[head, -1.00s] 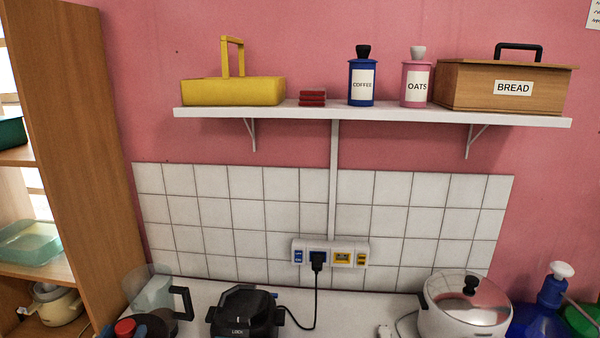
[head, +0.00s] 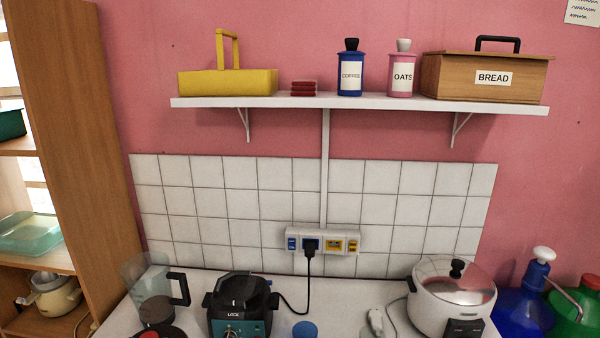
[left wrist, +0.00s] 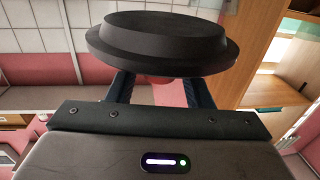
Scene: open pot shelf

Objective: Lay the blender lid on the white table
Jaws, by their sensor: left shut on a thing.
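The blender lid (left wrist: 165,35) is a black disc with a narrower stepped part. It fills the top of the left wrist view. My left gripper (left wrist: 160,88) is shut on it, with a reddish part of it just showing between the fingers. In the head view a dark round edge with a red middle, apparently the lid, is cut off at the bottom left. The white table (head: 345,292) runs below the tiled wall. A clear blender jug (head: 148,275) with a black handle stands at its left. My right gripper is in neither view.
A black and teal cooker (head: 240,300) stands right of the jug, and a white pot (head: 450,300) farther right. A blue round thing (head: 305,331) is at the bottom edge. A wooden shelf unit (head: 75,150) bounds the left. Bare table shows between cooker and pot.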

